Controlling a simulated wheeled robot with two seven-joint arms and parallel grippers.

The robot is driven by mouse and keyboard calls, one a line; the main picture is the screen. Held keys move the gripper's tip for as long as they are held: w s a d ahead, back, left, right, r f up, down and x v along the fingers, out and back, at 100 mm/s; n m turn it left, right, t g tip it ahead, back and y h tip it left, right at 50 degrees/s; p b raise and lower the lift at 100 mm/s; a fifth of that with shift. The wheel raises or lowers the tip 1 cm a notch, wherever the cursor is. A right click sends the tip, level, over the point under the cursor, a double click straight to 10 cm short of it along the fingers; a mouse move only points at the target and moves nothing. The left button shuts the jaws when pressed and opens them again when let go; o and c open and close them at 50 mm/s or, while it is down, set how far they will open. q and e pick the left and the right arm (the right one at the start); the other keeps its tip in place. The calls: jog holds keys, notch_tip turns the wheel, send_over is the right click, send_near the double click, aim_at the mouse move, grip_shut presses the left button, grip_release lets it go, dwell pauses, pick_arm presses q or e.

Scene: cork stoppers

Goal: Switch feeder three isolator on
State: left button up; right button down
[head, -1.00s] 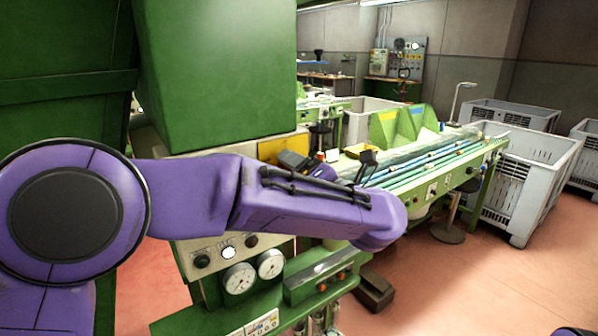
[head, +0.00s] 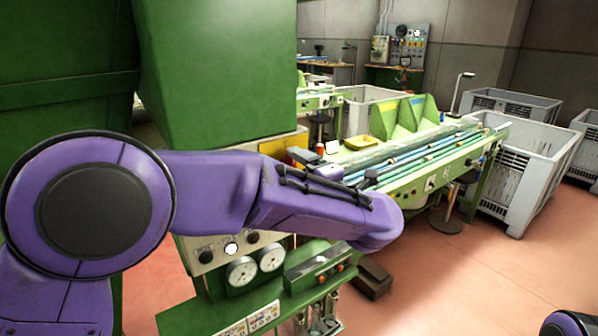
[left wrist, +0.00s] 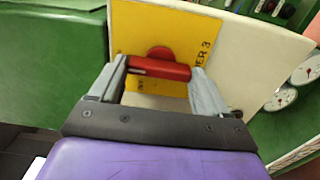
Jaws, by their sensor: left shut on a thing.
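The red isolator handle (left wrist: 160,69) shows in the left wrist view on a yellow plate (left wrist: 135,35) whose visible lettering ends in "ER 3". The handle lies roughly crosswise in the picture, slightly tilted. My left gripper (left wrist: 160,72) is shut on the handle, with one grey finger at each end of it. In the head view my purple left arm crosses in front of the machine and hides the handle and the gripper. A piece of the yellow plate (head: 272,148) shows above the arm. My right gripper is not in view.
The green machine housing (head: 215,70) rises behind my arm. Dials (head: 240,271) and a green ledge (head: 318,266) sit below it. A green bench (head: 420,175) and grey crates (head: 525,175) stand to the right.

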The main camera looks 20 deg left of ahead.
pick_arm(q)
jog(key=shift+f, duration=0.15)
jog(key=o, duration=1)
jog(key=shift+d, duration=0.1)
jog(key=b+v, duration=0.4)
jog(key=v, duration=0.6)
jog(key=shift+s+d, duration=0.15)
jog(key=shift+s, duration=0.15)
